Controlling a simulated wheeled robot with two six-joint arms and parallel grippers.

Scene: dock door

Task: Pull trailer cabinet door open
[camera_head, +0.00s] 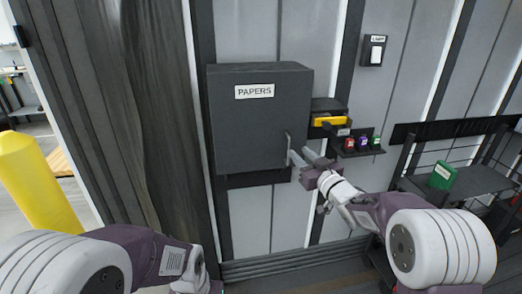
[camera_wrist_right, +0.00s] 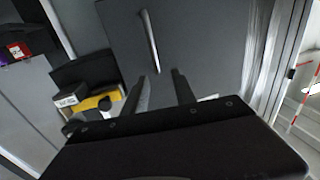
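The dark grey cabinet (camera_head: 245,125) labelled PAPERS hangs on the wall, and its door looks closed. Its upright metal handle (camera_head: 289,148) is near the door's right edge. In the right wrist view the handle (camera_wrist_right: 149,40) lies beyond the fingertips, against the grey door (camera_wrist_right: 195,45). My right gripper (camera_head: 297,158) is beside the handle's lower part in the head view. In the wrist view its two fingers (camera_wrist_right: 161,75) stand apart with nothing between them. Whether a fingertip touches the handle or door, I cannot tell. My left arm shows at bottom left; its gripper fingers are out of view.
Right of the cabinet, a yellow item (camera_head: 329,121) sits in a dark holder, and a small shelf (camera_head: 360,153) carries small coloured items. A dark shelf rack with a green box (camera_head: 442,175) stands at right. A yellow post (camera_head: 38,185) stands at left.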

